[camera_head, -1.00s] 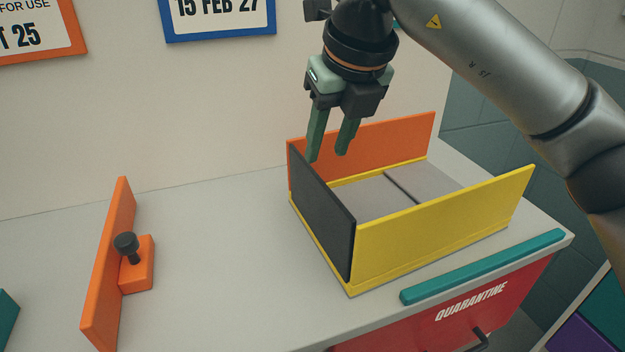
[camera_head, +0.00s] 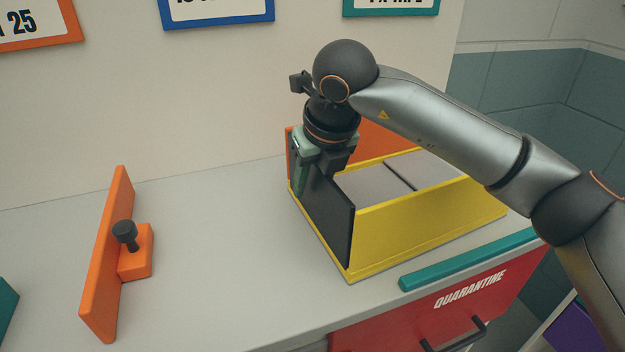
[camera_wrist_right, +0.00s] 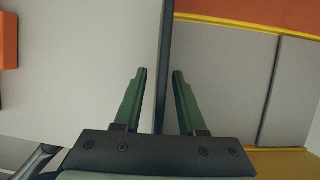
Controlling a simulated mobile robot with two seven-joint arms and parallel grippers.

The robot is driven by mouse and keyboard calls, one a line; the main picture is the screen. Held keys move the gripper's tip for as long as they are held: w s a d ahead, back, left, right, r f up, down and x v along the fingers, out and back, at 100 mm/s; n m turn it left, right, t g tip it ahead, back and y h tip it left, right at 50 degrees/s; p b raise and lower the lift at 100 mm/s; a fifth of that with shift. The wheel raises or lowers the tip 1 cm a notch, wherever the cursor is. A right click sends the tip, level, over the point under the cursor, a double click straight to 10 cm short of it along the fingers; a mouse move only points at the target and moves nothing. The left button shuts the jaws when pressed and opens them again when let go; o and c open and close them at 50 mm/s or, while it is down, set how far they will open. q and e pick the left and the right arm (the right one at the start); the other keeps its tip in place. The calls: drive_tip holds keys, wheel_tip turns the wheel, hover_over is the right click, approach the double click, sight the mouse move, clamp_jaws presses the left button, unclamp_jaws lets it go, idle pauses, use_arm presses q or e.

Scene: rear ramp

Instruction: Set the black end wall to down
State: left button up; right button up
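The black end wall (camera_head: 328,220) stands upright at the left end of a box with a yellow near side (camera_head: 420,230) and an orange far side (camera_head: 378,140). My right gripper (camera_head: 312,180) is lowered over the top edge of the black wall. In the right wrist view the green fingers of my right gripper (camera_wrist_right: 158,90) are apart, one on each side of the thin black wall (camera_wrist_right: 164,60). A gap shows between each finger and the wall. My left gripper is not in view.
An orange plate with a black knob (camera_head: 125,232) stands on the counter to the left, with bare counter (camera_head: 220,240) between it and the box. A teal bar (camera_head: 465,260) lies along the front edge above the red quarantine drawer (camera_head: 440,310).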

drive_tip(key=shift+c, duration=0.2)
clamp_jaws()
idle(1.1)
